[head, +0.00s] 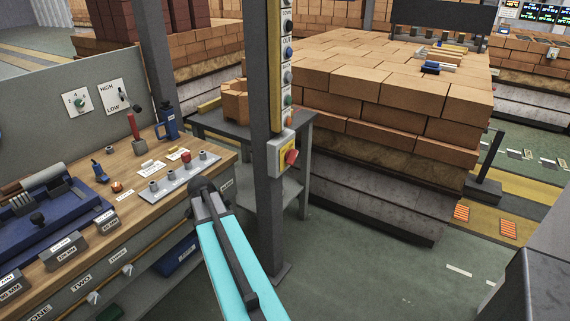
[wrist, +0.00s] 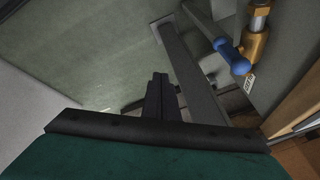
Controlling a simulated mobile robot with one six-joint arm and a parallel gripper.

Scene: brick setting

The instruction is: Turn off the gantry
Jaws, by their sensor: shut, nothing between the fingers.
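A tall dark column holds a strip of round buttons (head: 287,62) in black, white, blue, green and orange. Below it is a yellow and grey switch box (head: 283,153) with a red rotary knob (head: 291,157). I cannot read a gantry label on either. My gripper (wrist: 160,78) shows in the wrist view, with its dark fingers together and empty. A grey post and floor lie beyond it, and it is apart from the blue-handled brass valve (wrist: 236,56) at the upper right. In the head view my teal arm reaches up beside the bench, and I cannot make out the fingertips.
Stacked bricks (head: 390,90) fill the back.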

